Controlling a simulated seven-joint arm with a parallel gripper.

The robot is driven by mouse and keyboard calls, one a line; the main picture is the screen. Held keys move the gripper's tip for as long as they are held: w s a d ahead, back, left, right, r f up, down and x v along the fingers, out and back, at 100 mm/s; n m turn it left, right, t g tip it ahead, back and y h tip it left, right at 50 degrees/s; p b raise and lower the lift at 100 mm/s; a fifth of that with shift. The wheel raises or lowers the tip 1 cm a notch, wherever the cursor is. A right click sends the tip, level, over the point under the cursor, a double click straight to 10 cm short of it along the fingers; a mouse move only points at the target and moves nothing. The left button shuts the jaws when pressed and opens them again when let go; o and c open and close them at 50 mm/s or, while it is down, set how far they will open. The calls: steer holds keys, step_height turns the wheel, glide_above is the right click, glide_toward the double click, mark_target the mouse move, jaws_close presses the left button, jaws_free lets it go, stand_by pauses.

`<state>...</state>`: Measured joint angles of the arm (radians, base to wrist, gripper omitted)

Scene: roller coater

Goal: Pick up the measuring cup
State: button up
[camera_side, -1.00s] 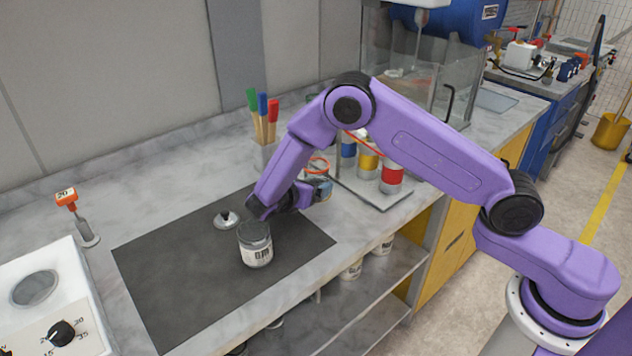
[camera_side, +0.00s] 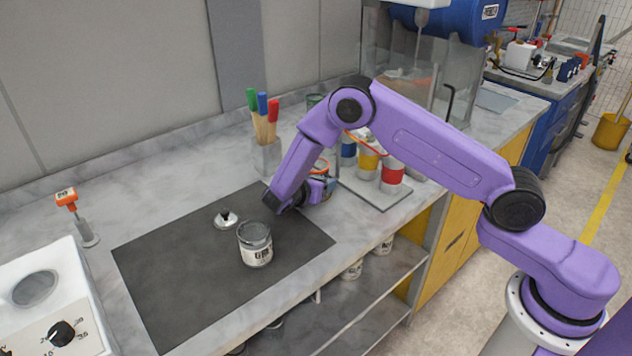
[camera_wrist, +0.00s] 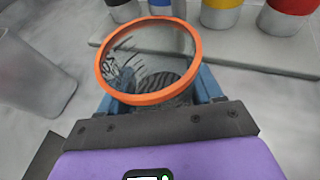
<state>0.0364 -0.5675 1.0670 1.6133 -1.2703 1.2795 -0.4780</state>
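The measuring cup is a clear cup with an orange rim (camera_wrist: 150,98) and dark markings. In the wrist view it stands upright between the two blue fingers of my gripper (camera_wrist: 160,98), one on each side. The fingers are spread apart; whether they touch the cup's wall is hidden below the rim. In the side view the orange rim of the measuring cup (camera_side: 321,165) shows just behind my gripper (camera_side: 318,188), low over the counter at the right of the dark mat. My wrist hides much of the cup there.
A labelled can (camera_side: 256,250) and a small lid (camera_side: 226,219) are on the dark mat (camera_side: 180,290). A holder with coloured brushes (camera_side: 266,155) stands behind. A tray (camera_side: 385,197) with several paint cans is close on the right. A clear container (camera_wrist: 30,75) is at left in the wrist view.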

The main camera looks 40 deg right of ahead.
steer(key=shift+c, duration=0.5)
steer(key=shift+r, duration=0.1)
steer(key=shift+r, duration=0.6)
steer(key=s+r, duration=1.1)
steer(key=s, duration=0.3)
steer(key=shift+d+r, duration=0.3)
steer(key=shift+d, duration=0.15)
steer(key=shift+a, duration=0.1)
